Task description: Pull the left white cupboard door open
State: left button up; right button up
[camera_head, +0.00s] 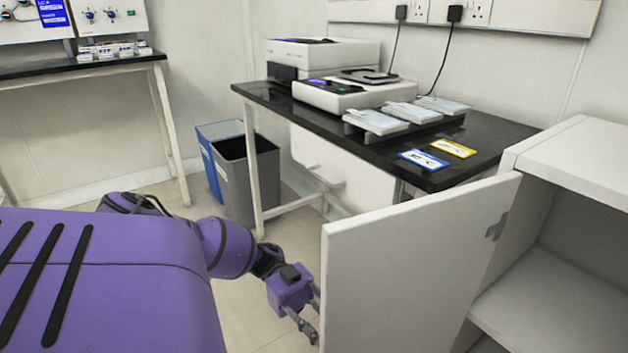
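The white cupboard door (415,265) stands swung open at the front of the white cupboard (575,250). Its inner face and a hinge (496,227) show; its outer face and any handle there are hidden. My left gripper (311,318), purple with grey fingers, is low beside the door's free edge, on the outer side. Its two fingers appear apart, but the tips reach the door's edge and are partly hidden, so whether they hold anything or touch the door is unclear. My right gripper is out of view.
A black-topped bench (290,112) with white devices (345,92) and cards stands behind the door. A grey bin (247,180) and a blue bin (212,165) stand at its left end. Open shelf space (550,300) shows inside the cupboard. Some floor is clear left of the door.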

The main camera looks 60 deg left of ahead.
pick_arm(q)
jog(key=s+a, duration=0.1)
jog(key=a, duration=0.9)
jog(key=shift+a, duration=0.4)
